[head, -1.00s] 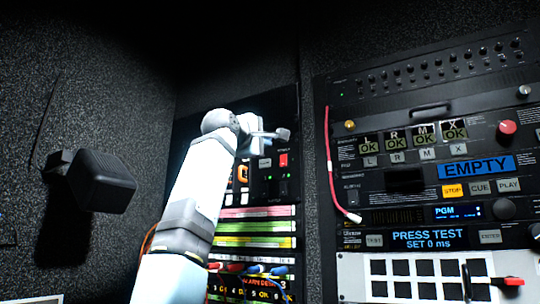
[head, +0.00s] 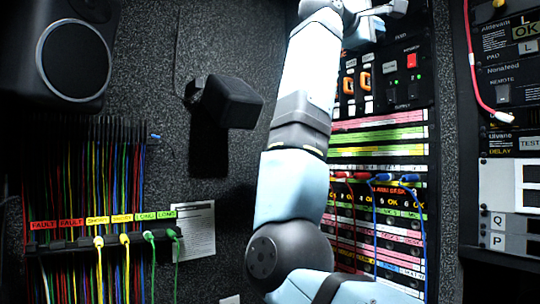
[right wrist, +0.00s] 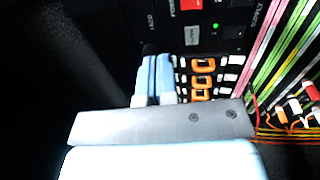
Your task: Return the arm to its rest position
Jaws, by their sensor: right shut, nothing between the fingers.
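My right arm, white and pale blue, rises from the bottom of the head view to the top. Its gripper (head: 398,8) is at the top edge, partly cut off, in front of the upper part of the black power panel (head: 392,86). In the right wrist view the gripper's two pale blue fingers (right wrist: 157,76) are together, with nothing between them. The panel's orange-framed switches (right wrist: 203,81) show beyond and to the right of them. I cannot tell the exact gap to the panel. My left gripper is not in view.
A black speaker (head: 70,55) and a black wall-mounted box (head: 228,102) are at the left. Hanging patch cables (head: 85,185) stand below the speaker. Plugged cables (head: 375,181) jut from the patch bay behind my arm. An equipment rack (head: 505,130) is at the right.

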